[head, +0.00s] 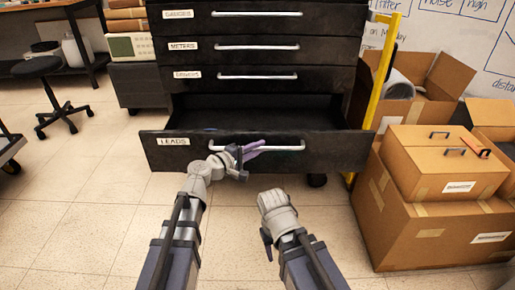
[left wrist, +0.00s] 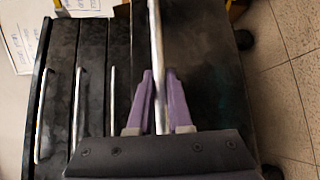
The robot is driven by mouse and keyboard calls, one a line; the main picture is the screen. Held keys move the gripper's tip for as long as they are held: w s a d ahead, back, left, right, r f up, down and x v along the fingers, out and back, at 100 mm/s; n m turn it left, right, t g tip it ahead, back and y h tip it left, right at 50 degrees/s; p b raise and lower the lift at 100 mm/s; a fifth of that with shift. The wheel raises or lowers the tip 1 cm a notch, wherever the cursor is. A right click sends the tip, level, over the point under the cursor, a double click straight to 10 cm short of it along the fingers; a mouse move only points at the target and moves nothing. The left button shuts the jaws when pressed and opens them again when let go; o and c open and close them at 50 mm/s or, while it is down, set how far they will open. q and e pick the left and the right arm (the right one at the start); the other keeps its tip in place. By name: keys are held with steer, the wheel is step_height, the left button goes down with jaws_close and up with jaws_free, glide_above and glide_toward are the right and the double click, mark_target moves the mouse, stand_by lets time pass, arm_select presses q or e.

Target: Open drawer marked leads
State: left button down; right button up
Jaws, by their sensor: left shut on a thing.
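The drawer marked LEADS (head: 300,158) is the lowest one of the black cabinet (head: 260,32) in the head view. It stands pulled out, with its dark inside (head: 240,112) showing behind the front panel. My left gripper (head: 256,148) is at the middle of its silver handle (head: 285,148). In the left wrist view, the purple fingers (left wrist: 159,95) lie on both sides of the handle (left wrist: 157,50) and are shut on it. My right gripper (head: 267,240) hangs low in front of the drawer, apart from it; its fingers are mostly hidden.
The drawers marked GAUGES (head: 245,14), METERS (head: 245,47) and a third label above (head: 245,76) are shut. Cardboard boxes (head: 430,215) stand close on the right, by a yellow upright (head: 386,70). A stool (head: 40,68) is at the left. Tiled floor (head: 90,200) is clear at left.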

arm_select(q)
steer(key=c, duration=0.8)
jaws_free()
steer(key=shift+c, duration=0.2)
steer(key=p+v, duration=0.1)
steer(key=v, duration=0.6)
steer(key=shift+s+a, duration=0.3)
